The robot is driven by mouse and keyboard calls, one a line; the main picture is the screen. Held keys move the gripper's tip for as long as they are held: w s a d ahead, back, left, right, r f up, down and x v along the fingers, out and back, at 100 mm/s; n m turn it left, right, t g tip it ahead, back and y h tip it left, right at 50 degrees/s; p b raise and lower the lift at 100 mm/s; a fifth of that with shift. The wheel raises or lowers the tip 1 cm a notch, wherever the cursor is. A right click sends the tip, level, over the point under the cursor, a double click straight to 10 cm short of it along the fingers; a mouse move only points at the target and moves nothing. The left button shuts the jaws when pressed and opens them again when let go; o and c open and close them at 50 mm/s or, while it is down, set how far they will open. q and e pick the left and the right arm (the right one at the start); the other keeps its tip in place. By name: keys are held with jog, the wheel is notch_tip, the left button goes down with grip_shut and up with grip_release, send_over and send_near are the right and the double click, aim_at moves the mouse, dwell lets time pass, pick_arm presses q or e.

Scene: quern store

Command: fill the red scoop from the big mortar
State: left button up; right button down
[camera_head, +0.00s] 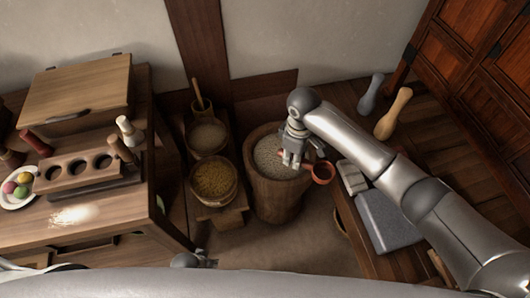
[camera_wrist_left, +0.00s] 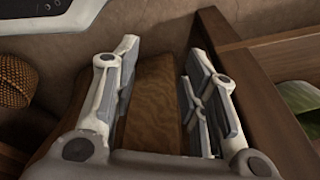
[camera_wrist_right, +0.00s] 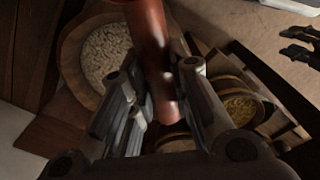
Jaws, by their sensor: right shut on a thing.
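The big mortar (camera_head: 277,200) is a wooden tub of pale grain standing on the floor at centre. It also shows in the right wrist view (camera_wrist_right: 72,58). My right gripper (camera_head: 291,160) is above the grain, shut on the handle of the red scoop (camera_head: 322,173). The scoop's cup hangs by the mortar's right rim; its inside looks reddish, with no grain visible. In the right wrist view the red handle (camera_wrist_right: 148,45) runs between the fingers and out at the top. My left gripper (camera_wrist_left: 160,100) is open, its fingers apart, with a brown surface beyond them.
A wooden table (camera_head: 100,215) is at left. A bench at right carries a grey slab (camera_head: 388,220) and two pestle-like pieces (camera_head: 393,115).

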pick_arm(q)
jog(key=w+r+b, duration=0.4)
jog(key=r+b, duration=0.1)
jog(key=r, duration=0.1)
jog(key=shift+w+d+t+b, duration=0.25)
jog(key=shift+w+t+b, duration=0.05)
jog(key=shift+w+b, duration=0.1)
pick_arm(e)
jog(key=w+a+f+n, duration=0.5)
jog(key=w+a+n, duration=0.1)
jog(key=a+n, duration=0.2)
jog(key=shift+w+a+f+n, duration=0.2)
jog(key=shift+w+a+n, duration=0.2)
jog(key=shift+n, duration=0.4)
